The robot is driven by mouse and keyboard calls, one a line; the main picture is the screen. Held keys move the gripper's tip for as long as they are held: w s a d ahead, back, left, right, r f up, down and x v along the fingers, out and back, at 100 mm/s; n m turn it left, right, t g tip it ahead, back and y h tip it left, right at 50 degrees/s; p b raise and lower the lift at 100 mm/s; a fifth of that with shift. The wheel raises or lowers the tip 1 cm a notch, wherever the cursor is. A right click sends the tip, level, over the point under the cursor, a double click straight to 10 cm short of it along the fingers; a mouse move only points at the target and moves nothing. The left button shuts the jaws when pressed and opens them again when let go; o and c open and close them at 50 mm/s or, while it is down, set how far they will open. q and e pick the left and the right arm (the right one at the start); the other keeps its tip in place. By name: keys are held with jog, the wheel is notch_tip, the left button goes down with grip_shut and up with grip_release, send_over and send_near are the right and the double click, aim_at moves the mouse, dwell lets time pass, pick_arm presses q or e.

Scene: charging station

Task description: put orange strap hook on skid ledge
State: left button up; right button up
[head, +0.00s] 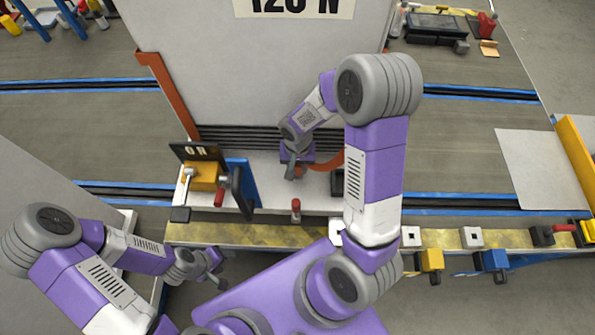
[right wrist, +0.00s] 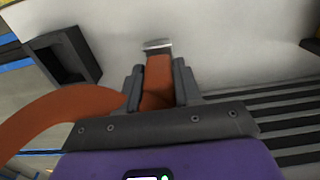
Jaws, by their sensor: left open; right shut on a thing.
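My right gripper (head: 293,170) is low at the front of the tall grey skid (head: 265,70), above its pale ledge (head: 275,190). In the right wrist view the right gripper (right wrist: 158,85) is shut on the orange strap (right wrist: 50,120). The metal hook (right wrist: 157,44) sticks out past the fingertips, near a pale surface; I cannot tell whether it touches. The strap curves away to the left there and shows right of the gripper in the head view (head: 330,163). My left gripper (head: 212,266) is open and empty at lower left, apart from the skid.
A dark open box (right wrist: 62,55) is beside the hook. A yellow device with an "ON" sign (head: 202,176) and a blue upright (head: 242,188) stand left of the right gripper. A yellow-black striped edge (head: 250,236) runs in front, with a red-topped knob (head: 295,210) behind it.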

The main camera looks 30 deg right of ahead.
jog(key=shift+f+b, duration=0.35)
jog(key=shift+f, duration=0.95)
jog(key=shift+f, duration=0.15)
jog(key=o, duration=1.1)
notch_tip(320, 180, up, 12)
jog(key=p, duration=0.4)
jog(key=shift+r, duration=0.2)
